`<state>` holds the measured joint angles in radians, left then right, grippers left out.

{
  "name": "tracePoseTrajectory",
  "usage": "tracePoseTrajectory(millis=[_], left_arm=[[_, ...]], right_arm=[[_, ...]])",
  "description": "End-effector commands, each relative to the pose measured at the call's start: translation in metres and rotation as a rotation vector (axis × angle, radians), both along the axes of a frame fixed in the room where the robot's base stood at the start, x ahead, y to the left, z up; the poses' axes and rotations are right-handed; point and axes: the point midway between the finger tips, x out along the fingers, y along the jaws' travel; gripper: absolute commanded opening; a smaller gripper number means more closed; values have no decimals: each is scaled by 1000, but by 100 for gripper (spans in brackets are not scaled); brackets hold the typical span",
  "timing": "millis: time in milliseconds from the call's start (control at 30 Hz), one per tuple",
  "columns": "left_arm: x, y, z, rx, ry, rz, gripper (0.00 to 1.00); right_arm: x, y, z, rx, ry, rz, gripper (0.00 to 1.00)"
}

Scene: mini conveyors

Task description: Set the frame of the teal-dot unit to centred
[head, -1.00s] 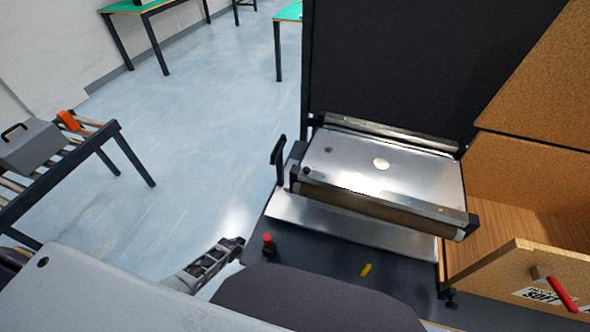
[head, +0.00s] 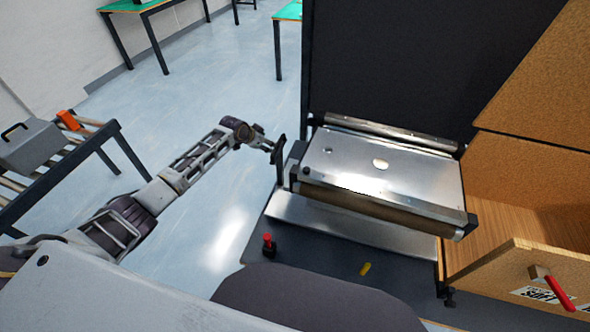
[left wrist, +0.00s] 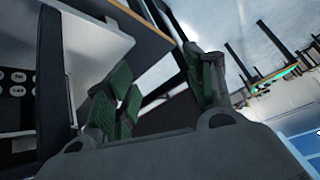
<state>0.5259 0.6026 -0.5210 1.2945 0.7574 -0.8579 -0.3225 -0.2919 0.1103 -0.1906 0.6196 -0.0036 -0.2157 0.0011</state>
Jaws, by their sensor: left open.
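A mini conveyor (head: 390,176) with a bright metal top stands on a dark bench in the head view. A black upright handle (head: 280,160) sticks up at its left end. I see no teal dot, so I cannot tell if this is the teal-dot unit. My left gripper (head: 267,143) is close to the left of the handle; the head view does not show whether they touch. In the left wrist view my gripper's green-padded fingers (left wrist: 162,92) are apart, with nothing clearly held between them. My right gripper is out of view.
A red button (head: 268,243) and a yellow piece (head: 365,269) are on the bench. A dark panel (head: 400,60) rises behind the conveyor. A wooden box (head: 540,265) with a red handle is at right. Open floor (head: 210,110) lies left.

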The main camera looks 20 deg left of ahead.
Motion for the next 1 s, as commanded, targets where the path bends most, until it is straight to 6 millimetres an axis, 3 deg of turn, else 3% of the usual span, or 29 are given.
tracePoseTrajectory(millis=[33, 200, 500, 633, 767, 1000], left_arm=[[6, -4, 26, 4, -14, -28, 54], [12, -22, 95, 16, -34, -125, 54], [-5, -53, 195, 57, -41, -308, 54], [-30, -73, 216, 79, 2, -425, 54], [-61, -91, 221, 96, 67, -548, 54], [-135, -122, 231, 134, 202, -840, 54]], right_arm=[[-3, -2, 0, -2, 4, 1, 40], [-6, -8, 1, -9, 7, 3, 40], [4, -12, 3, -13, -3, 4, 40], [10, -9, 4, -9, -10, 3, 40], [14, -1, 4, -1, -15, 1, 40], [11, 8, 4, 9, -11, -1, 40]])
